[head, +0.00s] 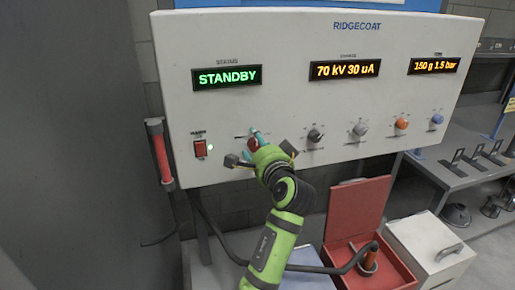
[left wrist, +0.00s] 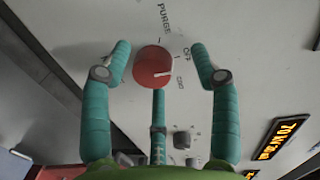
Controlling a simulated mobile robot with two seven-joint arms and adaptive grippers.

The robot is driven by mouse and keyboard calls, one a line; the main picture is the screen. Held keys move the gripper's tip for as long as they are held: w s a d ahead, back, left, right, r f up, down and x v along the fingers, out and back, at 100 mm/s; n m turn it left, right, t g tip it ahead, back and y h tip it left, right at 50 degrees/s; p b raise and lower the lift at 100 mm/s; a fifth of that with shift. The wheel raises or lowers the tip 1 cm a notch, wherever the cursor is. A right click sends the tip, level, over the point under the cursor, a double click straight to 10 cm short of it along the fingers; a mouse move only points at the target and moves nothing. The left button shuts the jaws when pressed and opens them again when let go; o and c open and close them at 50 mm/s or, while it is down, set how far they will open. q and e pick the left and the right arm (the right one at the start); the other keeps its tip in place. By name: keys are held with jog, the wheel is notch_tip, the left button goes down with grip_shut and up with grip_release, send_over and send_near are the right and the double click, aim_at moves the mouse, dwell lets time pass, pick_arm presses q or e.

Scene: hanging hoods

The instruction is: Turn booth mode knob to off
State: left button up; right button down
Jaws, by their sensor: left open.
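The red booth mode knob (left wrist: 153,67) sits on the white control panel (head: 290,40). In the left wrist view its white pointer line points right, nearer the label that seems to read COAT than OFF; PURGE is printed farther up. In the head view the knob (head: 252,145) is mostly hidden by my left gripper (head: 254,147). My left gripper's teal fingers stand open on both sides of the knob in the left wrist view (left wrist: 160,50), with gaps visible. A third teal finger is below it. The display (head: 228,77) reads STANDBY. My right gripper is not in view.
A red-handled tool (head: 159,152) hangs at the panel's left edge. An open red box (head: 350,270) stands below.

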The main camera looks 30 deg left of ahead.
aim_at(253, 107)
pick_arm(q)
notch_tip(253, 107, up, 9)
jog(key=shift+r, duration=0.2)
dwell(0.6)
